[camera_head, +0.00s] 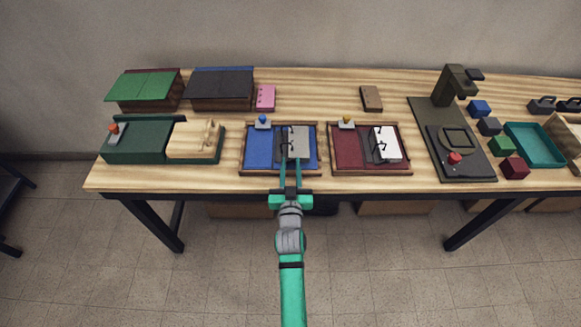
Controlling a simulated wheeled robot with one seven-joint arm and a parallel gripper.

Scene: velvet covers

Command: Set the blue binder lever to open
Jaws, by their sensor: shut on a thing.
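The blue binder (258,149) lies open in a wooden frame at the middle of the table. Its left cover is blue, and a grey sheet (299,136) with dark rings lies on its right half. A small lever with a blue knob (263,120) stands at the top left edge of the frame. My gripper (290,162) reaches in from the front edge, with its teal fingers over the middle of the binder, below and right of the knob. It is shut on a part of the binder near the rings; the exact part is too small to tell.
A red binder (347,148) with a yellow-knobbed lever (346,121) lies close on the right. A green box with a wooden block (194,139) stands on the left. A dark press (451,130) stands further right.

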